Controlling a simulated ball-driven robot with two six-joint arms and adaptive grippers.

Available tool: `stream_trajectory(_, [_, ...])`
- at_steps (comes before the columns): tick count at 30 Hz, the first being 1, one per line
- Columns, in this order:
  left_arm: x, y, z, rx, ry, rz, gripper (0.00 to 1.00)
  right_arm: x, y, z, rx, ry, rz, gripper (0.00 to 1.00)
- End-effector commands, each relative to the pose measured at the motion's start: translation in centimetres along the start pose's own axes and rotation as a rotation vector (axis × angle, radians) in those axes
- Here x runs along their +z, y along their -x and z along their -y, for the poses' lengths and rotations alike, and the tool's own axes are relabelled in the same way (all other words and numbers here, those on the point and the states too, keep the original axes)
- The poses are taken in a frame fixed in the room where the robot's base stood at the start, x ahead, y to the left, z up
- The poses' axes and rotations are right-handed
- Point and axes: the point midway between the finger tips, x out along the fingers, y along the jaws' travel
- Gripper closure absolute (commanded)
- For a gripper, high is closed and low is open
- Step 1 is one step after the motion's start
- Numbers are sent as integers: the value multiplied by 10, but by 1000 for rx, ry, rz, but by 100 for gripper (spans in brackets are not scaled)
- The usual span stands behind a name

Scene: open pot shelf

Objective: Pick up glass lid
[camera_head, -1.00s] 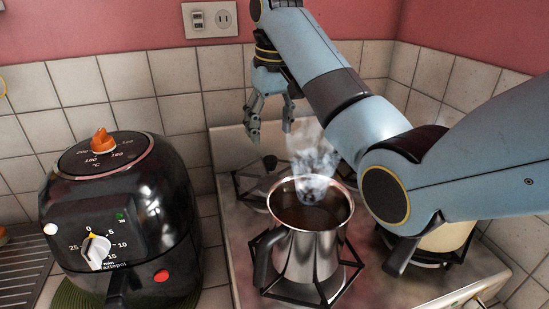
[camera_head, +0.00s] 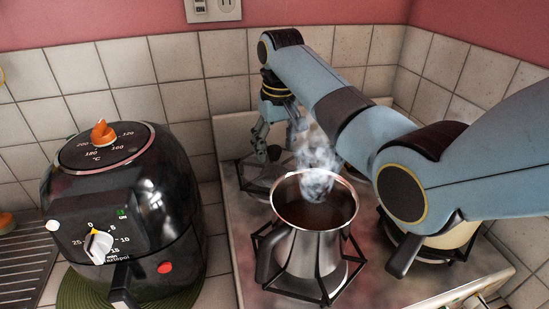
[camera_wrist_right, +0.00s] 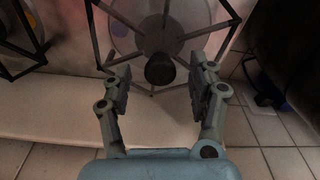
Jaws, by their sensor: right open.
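The glass lid (camera_wrist_right: 190,22) is a clear round disc with a dark knob (camera_wrist_right: 160,69). It lies on the back-left burner grate, with the grate's bars showing around it. In the head view its dark knob (camera_head: 274,153) shows behind the pot, and steam and my arm partly cover that area. My right gripper (camera_head: 274,142) points down over the lid at the back of the stove. In the right wrist view its open fingers (camera_wrist_right: 160,82) stand on either side of the knob, apart from it and empty. My left gripper is not in view.
A steaming steel pot (camera_head: 308,250) with dark liquid stands on the front-left burner, close in front of the lid. A black air fryer (camera_head: 125,220) stands left of the stove. A cream pot (camera_head: 455,236) sits under my right arm. The tiled wall is close behind.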

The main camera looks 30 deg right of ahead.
Motion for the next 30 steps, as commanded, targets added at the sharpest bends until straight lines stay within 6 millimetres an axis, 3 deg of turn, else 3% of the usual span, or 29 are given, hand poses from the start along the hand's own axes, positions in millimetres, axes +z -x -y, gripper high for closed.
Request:
stream_trajectory(4, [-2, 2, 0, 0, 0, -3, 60, 0, -13, 0, 0, 0, -1, 41])
stream_trajectory(10, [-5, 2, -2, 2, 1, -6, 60, 0, -14, 0, 0, 0, -1, 41])
stream_trajectory(24, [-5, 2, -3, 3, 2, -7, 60, 0, -14, 0, 0, 0, -1, 100])
stream_trajectory(30, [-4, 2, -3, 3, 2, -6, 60, 0, -14, 0, 0, 0, -1, 100])
